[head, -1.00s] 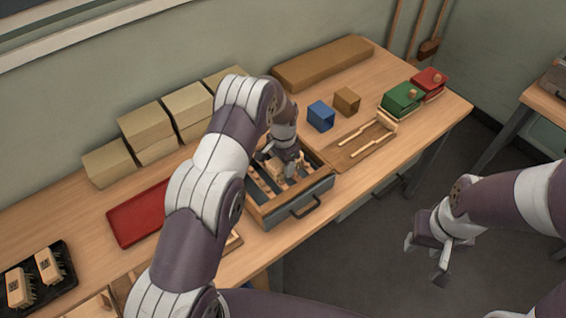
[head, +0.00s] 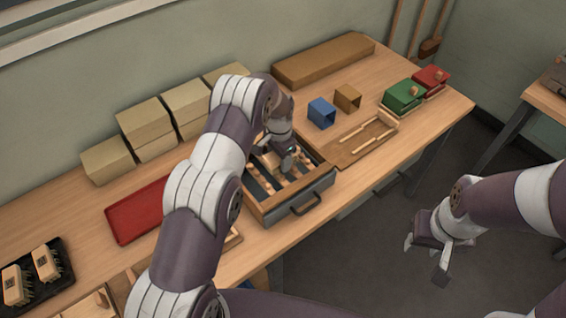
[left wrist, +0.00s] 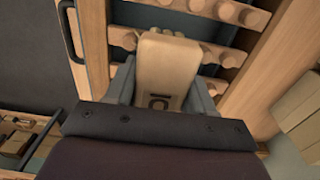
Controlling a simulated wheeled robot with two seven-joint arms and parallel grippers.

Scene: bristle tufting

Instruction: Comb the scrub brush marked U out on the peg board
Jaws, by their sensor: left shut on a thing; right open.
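My left gripper (head: 277,160) is shut on a pale wooden scrub brush (left wrist: 165,70), between its two fingers in the left wrist view. A dark mark on the brush's back looks like a U, seen turned. The brush is over the peg board (head: 312,196), a grey-fronted frame with a black handle and rows of wooden pegs (left wrist: 238,14). My right gripper (head: 426,256) is open and empty, over the floor right of the table.
Two more brushes (head: 46,263) lie on a black tray (head: 66,284) at left. A red tray (head: 130,213), stacked tan boxes (head: 144,114), a blue holder (head: 321,113), a brown holder (head: 347,97) and a wooden tray (head: 360,147) with sticks surround the board.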

